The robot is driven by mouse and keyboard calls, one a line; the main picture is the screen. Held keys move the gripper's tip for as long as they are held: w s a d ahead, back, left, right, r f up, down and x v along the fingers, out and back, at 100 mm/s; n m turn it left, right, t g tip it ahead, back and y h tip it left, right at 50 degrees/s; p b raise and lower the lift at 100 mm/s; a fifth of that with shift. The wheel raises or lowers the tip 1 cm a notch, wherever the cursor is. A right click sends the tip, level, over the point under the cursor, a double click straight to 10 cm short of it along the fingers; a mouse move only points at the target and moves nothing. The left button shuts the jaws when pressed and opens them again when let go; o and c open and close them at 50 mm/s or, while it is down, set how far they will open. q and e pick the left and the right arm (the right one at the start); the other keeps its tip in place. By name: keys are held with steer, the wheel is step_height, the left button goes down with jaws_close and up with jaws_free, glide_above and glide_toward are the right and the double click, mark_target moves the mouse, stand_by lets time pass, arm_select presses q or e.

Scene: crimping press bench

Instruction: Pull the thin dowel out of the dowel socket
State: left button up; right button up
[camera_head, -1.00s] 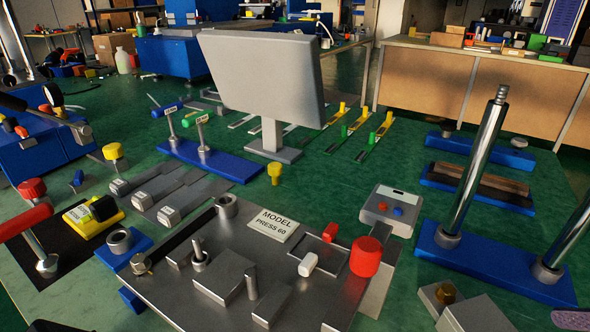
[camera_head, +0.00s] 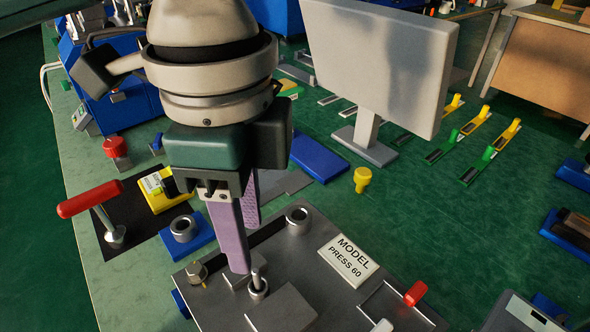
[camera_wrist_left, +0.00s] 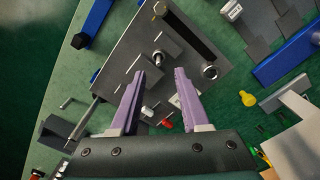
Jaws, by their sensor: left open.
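The thin dowel (camera_head: 257,277) is a slim metal pin standing upright in the dowel socket (camera_head: 258,291), a round collar on the grey press plate (camera_head: 330,222). In the left wrist view the dowel (camera_wrist_left: 157,60) shows small, just beyond the gap between my fingertips. My left gripper (camera_head: 246,246) has two purple fingers pointing down and is open and empty. In the head view its fingertips are beside and slightly behind the dowel; I cannot tell their exact height above the plate. My right gripper is not in view.
Grey blocks (camera_head: 281,308) stand close to the socket. A metal ring holder (camera_head: 297,216) and a brass-coloured nut (camera_head: 197,272) are also on the plate. A red-handled lever (camera_head: 92,198) rises at the left. A grey monitor-like panel (camera_head: 375,62) stands behind.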

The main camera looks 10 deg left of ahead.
mark_target(255, 271)
arm_select(q)
steer(key=f, duration=0.3)
steer(key=f+b, duration=0.1)
steer(key=f, duration=0.2)
steer(key=shift+s+d, duration=0.1)
steer(key=shift+d, duration=0.1)
steer(key=shift+c, duration=0.3)
jaws_close()
